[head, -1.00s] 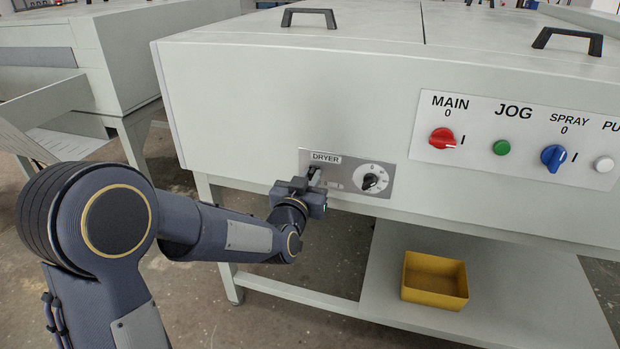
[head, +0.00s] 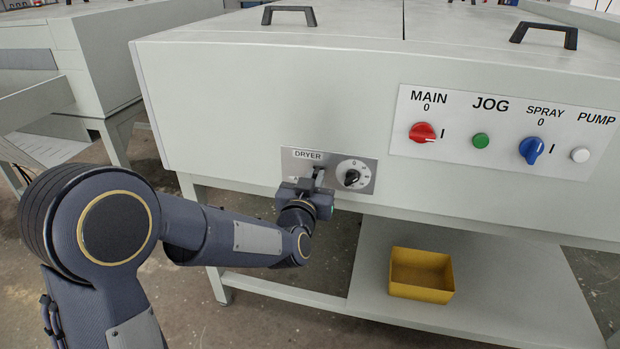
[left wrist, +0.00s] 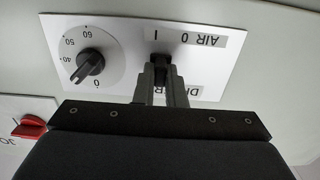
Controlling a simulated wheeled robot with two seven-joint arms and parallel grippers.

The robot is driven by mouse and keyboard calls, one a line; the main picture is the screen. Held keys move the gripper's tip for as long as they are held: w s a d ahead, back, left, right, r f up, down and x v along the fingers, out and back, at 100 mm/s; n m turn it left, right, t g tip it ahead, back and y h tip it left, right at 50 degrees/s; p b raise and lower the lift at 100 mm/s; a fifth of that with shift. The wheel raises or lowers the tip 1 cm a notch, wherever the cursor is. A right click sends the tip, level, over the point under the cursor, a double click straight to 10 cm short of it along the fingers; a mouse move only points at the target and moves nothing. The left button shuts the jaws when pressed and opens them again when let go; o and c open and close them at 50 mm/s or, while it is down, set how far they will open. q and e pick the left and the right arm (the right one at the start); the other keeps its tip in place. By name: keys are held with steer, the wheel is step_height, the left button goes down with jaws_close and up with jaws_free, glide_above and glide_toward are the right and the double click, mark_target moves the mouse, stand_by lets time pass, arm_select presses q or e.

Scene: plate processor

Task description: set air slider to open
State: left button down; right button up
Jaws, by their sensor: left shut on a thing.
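The air slider (left wrist: 163,58) is a small dark grey lever on the dryer panel (head: 287,161), left of the round dial. My left gripper (head: 318,181) is at the panel, just below the DRYER label. In the left wrist view, where the panel appears upside down, its two fingers (left wrist: 161,82) are shut on the slider. The slider stands close to the I mark of the AIR label (left wrist: 195,39), away from the 0. The fingers hide part of the slider and its slot. My right gripper is not in view.
A black dial (head: 352,178) sits right beside the slider. Further right, a panel carries a red MAIN switch (head: 423,132), a green JOG button (head: 480,141), a blue SPRAY switch (head: 531,150) and a white PUMP button (head: 580,155). A yellow bin (head: 421,275) stands on the lower shelf.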

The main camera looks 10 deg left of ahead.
arm_select(q)
steer(key=c, duration=1.5)
jaws_free()
steer(key=shift+d, duration=0.3)
steer(key=shift+a, duration=0.1)
steer(key=s+p, duration=0.1)
steer(key=s, duration=0.7)
steer(key=shift+a, duration=0.1)
